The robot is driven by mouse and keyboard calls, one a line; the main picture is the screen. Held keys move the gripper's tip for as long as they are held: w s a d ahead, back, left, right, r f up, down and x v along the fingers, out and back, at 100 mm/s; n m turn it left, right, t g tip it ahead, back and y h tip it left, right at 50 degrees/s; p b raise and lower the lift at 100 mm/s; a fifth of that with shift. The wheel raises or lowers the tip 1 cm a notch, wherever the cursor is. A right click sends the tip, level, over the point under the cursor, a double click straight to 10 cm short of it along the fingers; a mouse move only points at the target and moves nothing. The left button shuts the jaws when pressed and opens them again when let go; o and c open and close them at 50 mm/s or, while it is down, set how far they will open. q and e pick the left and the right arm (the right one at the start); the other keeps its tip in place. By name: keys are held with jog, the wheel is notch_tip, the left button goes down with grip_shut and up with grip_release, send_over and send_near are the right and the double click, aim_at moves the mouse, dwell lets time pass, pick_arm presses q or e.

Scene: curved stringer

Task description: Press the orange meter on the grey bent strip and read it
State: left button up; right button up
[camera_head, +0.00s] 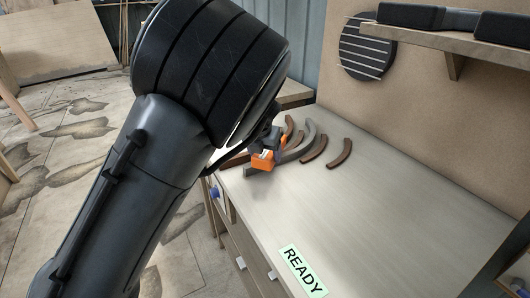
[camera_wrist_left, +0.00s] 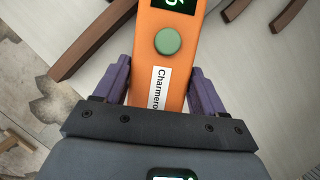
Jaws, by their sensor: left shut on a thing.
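My left gripper (camera_head: 264,146) is shut on the orange meter (camera_head: 262,162), over the far left end of the worktop. In the left wrist view the meter (camera_wrist_left: 172,62) lies between the purple fingers of the gripper (camera_wrist_left: 162,82). Its round green button and a white label reading "Charmero" show there. Its dark display is cut by the top edge, so the green reading cannot be made out. The grey bent strip (camera_head: 302,146) lies among brown curved strips, just right of the meter. I cannot tell whether the meter touches it. My right gripper is not in view.
Brown curved strips (camera_head: 340,154) lie on the worktop (camera_head: 370,215) near the grey one. A "READY" card (camera_head: 303,271) lies at the front edge. A shelf (camera_head: 460,44) with black cases hangs on the back board. The worktop's middle is clear.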

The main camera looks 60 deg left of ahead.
pick_arm(q)
jog(key=shift+f, duration=0.3)
dwell(1.0)
jog(key=shift+f, duration=0.2)
dwell(0.9)
jog(key=shift+r+p, duration=1.1)
jog(key=shift+p, duration=0.05)
jog(key=shift+r+p, duration=2.4)
jog(key=shift+r, duration=0.15)
